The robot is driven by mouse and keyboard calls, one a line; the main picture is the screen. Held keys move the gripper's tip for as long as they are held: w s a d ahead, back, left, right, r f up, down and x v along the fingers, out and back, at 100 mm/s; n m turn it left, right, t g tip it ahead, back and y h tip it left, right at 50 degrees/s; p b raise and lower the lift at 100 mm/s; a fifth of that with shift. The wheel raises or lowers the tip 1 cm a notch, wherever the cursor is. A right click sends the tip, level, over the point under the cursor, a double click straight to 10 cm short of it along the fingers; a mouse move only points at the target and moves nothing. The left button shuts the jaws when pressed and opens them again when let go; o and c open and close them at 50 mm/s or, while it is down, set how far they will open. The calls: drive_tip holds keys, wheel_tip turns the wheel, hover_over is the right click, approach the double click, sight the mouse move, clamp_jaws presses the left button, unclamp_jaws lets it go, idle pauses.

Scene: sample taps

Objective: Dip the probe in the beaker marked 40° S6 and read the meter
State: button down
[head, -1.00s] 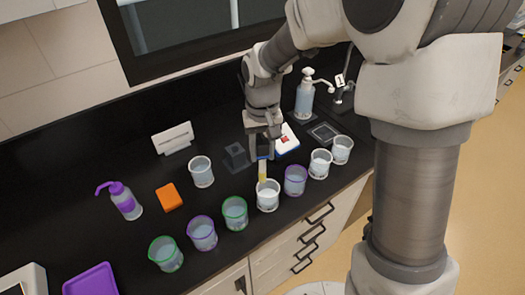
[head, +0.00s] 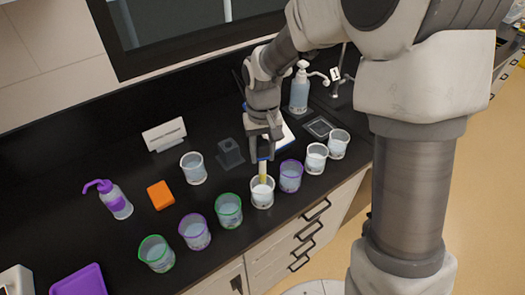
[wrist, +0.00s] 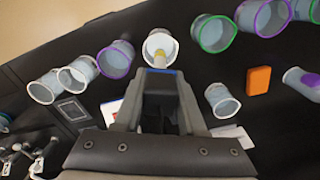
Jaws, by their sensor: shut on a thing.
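My gripper (head: 263,150) is shut on the probe (head: 263,172), a yellowish stick with a blue top, held upright. The probe's lower end is at the mouth of a white-rimmed beaker (head: 262,192) in the front row. The wrist view shows the probe (wrist: 159,58) reaching the opening of this beaker (wrist: 150,49); I cannot tell how deep its tip is. The beaker markings are too small to read, so I cannot tell which is 40° S6. I cannot identify a meter reading.
Green-rimmed (head: 229,211) and purple-rimmed (head: 291,176) beakers flank it closely, with several more along the row. Behind stand a clear beaker (head: 193,168), an orange block (head: 160,195), a purple-capped bottle (head: 115,199), a white sign (head: 165,135) and a pump bottle (head: 299,88).

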sight(263, 182)
drive_tip(key=shift+f, duration=0.25)
drive_tip(key=shift+f+b, duration=3.25)
drive_tip(key=shift+f, duration=0.7)
drive_tip(key=shift+r, duration=0.15)
wheel_tip(263, 182, up, 11)
drive_tip(key=p, duration=0.8)
idle(0.6)
